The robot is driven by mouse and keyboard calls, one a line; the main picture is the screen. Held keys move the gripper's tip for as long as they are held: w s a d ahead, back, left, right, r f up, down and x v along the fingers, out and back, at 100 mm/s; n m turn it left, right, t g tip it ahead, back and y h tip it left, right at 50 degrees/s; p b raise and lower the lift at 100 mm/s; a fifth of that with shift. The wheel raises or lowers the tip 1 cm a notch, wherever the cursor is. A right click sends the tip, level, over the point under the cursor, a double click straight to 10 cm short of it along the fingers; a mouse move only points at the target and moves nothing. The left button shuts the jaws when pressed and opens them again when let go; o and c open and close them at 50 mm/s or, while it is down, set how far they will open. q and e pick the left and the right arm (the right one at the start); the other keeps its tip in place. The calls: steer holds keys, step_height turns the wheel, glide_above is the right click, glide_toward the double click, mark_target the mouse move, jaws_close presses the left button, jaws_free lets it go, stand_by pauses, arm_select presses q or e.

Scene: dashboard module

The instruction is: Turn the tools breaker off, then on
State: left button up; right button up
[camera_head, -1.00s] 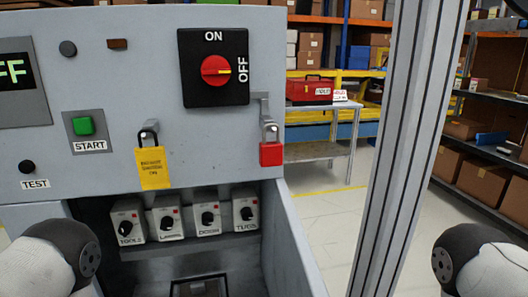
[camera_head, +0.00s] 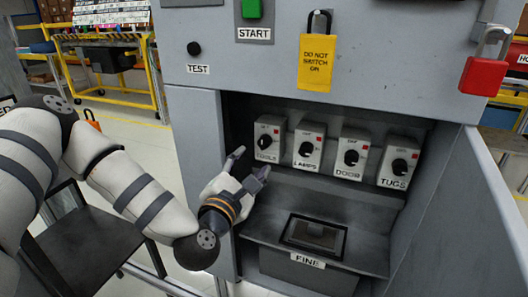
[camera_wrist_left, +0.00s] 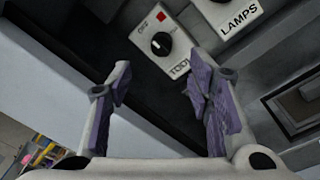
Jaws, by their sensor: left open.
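The tools breaker (camera_head: 268,139) is the leftmost of a row of small grey boxes in the recess, each with a black rotary knob and a red mark. Its lower label is partly hard to read in the head view. In the left wrist view the tools breaker (camera_wrist_left: 161,44) is ahead, beyond the fingertips and apart from them. My left gripper (camera_head: 250,166) is open and empty, just below and left of the tools breaker; it also shows in the left wrist view (camera_wrist_left: 160,85). My right gripper is not in view.
The lamps (camera_head: 308,145), door (camera_head: 353,155) and tugs (camera_head: 398,162) breakers stand to the right. A ledge with a dark slot (camera_head: 314,234) lies below. The cabinet's left wall (camera_head: 204,160) is close to my left arm. A yellow tag (camera_head: 316,62) and red padlock (camera_head: 484,76) hang above.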

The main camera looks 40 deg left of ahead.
mark_target(264, 144)
arm_select(q)
steer(key=x, duration=0.9)
steer(key=shift+w+f, duration=0.1)
steer(key=shift+w, duration=0.15)
steer(key=shift+c, duration=0.6)
jaws_close()
